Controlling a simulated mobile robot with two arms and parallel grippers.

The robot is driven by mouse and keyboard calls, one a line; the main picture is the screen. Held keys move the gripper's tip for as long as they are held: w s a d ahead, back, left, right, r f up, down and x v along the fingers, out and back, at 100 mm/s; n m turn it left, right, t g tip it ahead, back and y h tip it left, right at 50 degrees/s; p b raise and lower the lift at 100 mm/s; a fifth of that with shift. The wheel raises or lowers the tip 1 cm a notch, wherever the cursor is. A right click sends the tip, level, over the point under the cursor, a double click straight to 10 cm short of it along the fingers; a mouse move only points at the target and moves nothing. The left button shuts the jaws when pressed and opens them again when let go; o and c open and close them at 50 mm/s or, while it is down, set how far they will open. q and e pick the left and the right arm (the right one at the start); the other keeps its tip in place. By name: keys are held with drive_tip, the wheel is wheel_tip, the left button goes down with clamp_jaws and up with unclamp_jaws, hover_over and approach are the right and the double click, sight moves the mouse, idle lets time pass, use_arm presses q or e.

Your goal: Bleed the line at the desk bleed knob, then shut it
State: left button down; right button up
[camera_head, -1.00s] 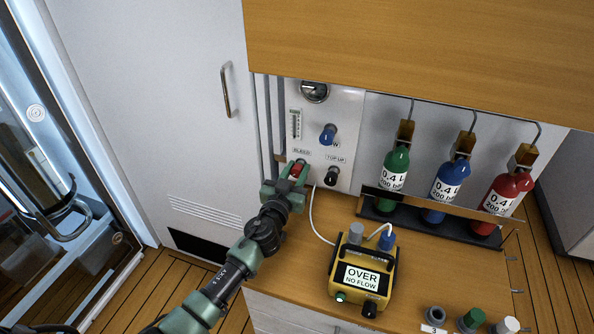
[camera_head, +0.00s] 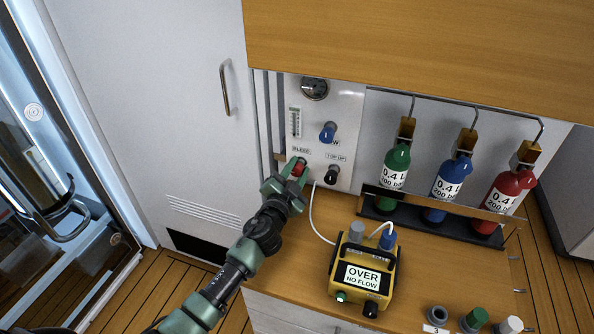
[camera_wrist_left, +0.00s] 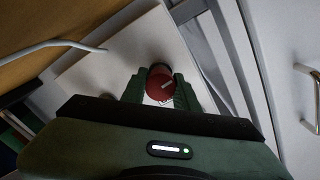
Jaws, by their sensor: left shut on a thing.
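The red bleed knob (camera_head: 297,169) sits on the white panel (camera_head: 345,117) under the BLEED label, at the panel's lower left. My left gripper (camera_head: 296,171) is at the panel with its green fingers shut on the knob, one on each side. In the left wrist view the red knob (camera_wrist_left: 160,83) shows between the fingertips, with a pale line across its face. My right gripper is in neither view.
A blue knob (camera_head: 328,133) and a black TOP UP knob (camera_head: 332,174) are close by on the panel. A yellow meter (camera_head: 363,271) reading OVER, NO FLOW stands on the desk. Green (camera_head: 395,172), blue (camera_head: 448,182) and red (camera_head: 507,192) bottles stand right.

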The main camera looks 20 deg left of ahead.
use_arm(q)
drive_tip(key=m, duration=0.4)
drive_tip(key=shift+m, duration=0.3)
drive_tip(key=m, duration=0.4)
drive_tip(key=shift+d+f+m, duration=0.1)
drive_tip(key=shift+m, duration=0.2)
drive_tip(key=m, duration=0.5)
drive_tip(key=shift+f, duration=0.1)
drive_tip(key=shift+f+m+p, duration=0.15)
drive_tip(key=shift+m+p, duration=0.35)
drive_tip(key=shift+m, duration=1.7)
drive_tip(key=shift+s, duration=0.1)
drive_tip(key=shift+f, duration=0.1)
drive_tip(key=c, duration=1.2)
unclamp_jaws()
drive_tip(key=shift+o, duration=0.6)
